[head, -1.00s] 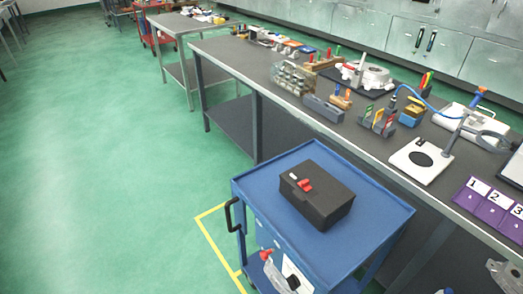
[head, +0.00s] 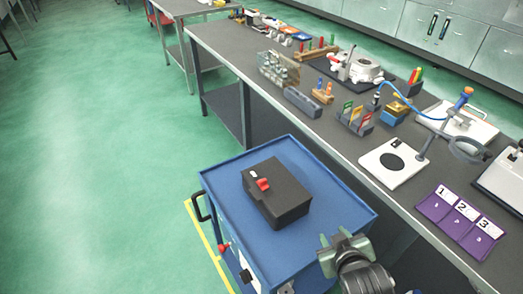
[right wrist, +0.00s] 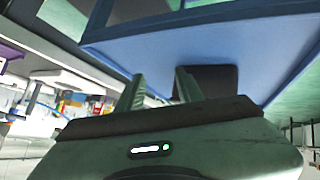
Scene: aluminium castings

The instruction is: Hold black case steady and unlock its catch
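The black case (head: 285,196) lies closed on top of the blue cart (head: 232,215). Its red catch (head: 263,184) is on the lid near the left edge, beside a small white mark. My right gripper (head: 343,240) is near the cart's front right corner, apart from the case. In the right wrist view its two fingers (right wrist: 158,84) are spread with nothing between them, and the dark case (right wrist: 218,82) shows partly behind one finger. A small grey tip at the bottom edge of the head view may be my left gripper (head: 286,288); its fingers are not visible.
A long grey workbench (head: 330,148) runs behind the cart, with a white plate (head: 393,163), purple numbered pockets (head: 460,213) and a casting on a dark mat. The cart has a raised rim and a black handle (head: 199,206). Green floor at left is clear.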

